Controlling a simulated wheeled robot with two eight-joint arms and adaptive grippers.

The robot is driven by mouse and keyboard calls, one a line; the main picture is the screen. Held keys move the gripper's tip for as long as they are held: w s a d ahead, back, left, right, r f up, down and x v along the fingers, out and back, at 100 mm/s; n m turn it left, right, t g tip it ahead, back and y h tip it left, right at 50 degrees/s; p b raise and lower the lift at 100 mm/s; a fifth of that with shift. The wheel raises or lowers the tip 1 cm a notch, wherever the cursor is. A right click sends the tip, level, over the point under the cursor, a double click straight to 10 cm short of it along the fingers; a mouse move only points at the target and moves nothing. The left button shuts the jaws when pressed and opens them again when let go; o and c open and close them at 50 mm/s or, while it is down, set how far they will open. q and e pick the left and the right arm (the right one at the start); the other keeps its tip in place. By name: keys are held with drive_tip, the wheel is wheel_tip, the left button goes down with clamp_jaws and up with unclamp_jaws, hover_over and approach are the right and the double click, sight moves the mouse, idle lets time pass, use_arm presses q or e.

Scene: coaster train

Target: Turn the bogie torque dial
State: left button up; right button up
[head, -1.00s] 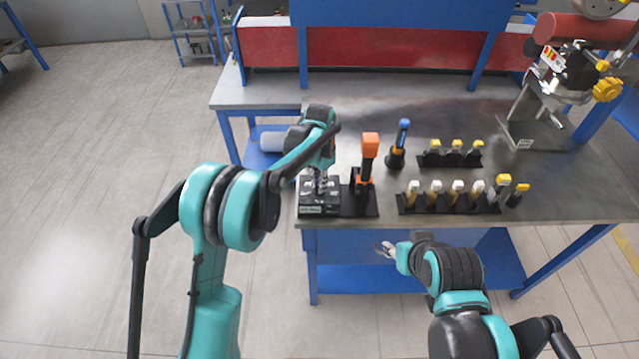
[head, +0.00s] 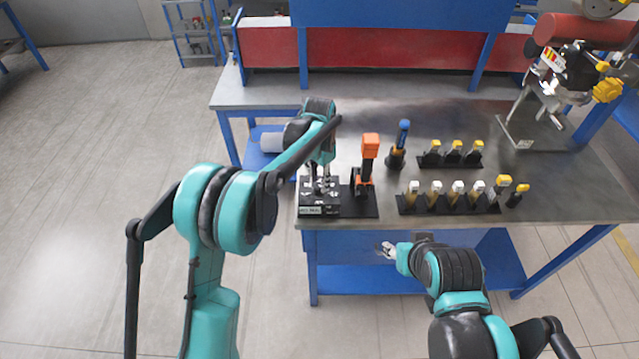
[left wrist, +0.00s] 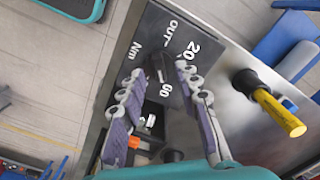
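The torque dial's dark knob (left wrist: 158,69) stands on a black plate (left wrist: 150,38) with white markings "OUT", "Nm", "20" and "60" in the left wrist view. My left gripper (left wrist: 158,78) is open, pointing down, with one finger on each side of the knob. A gap shows on the left of the knob; whether the right finger touches it I cannot tell. In the head view my left gripper (head: 321,182) is over the black dial box (head: 318,210) at the table's front left corner. My right gripper (head: 388,250) hangs before the table's front edge; its fingers are too small to judge.
An orange-headed tool (head: 369,150) stands right beside the box. A blue-topped tool (head: 400,143) and black racks (head: 450,208) of yellow- and white-topped pieces stand farther right. A machine stand (head: 530,128) is at the back right.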

sight(318, 188)
use_arm(q)
wheel_tip(318, 188, up, 10)
idle(0.3)
idle(0.3)
drive_tip(key=s+a+r+n+t+b, duration=0.3)
drive_tip(key=s+a+n+b, duration=0.15)
drive_tip(key=s+a, duration=0.75)
drive_tip(key=s+a+f+n+t+b, duration=0.1)
drive_tip(key=s+a+f+n+t, duration=0.1)
drive_tip(key=s, duration=0.6)
drive_tip(key=s+a+f+n+t+b, duration=0.1)
drive_tip(key=s+a+f+n+t, duration=0.1)
drive_tip(key=s+f, duration=0.5)
drive_tip(key=shift+s+a+f+n, duration=0.2)
drive_tip(key=shift+s+a+n, duration=0.55)
drive_tip(key=shift+a, duration=0.15)
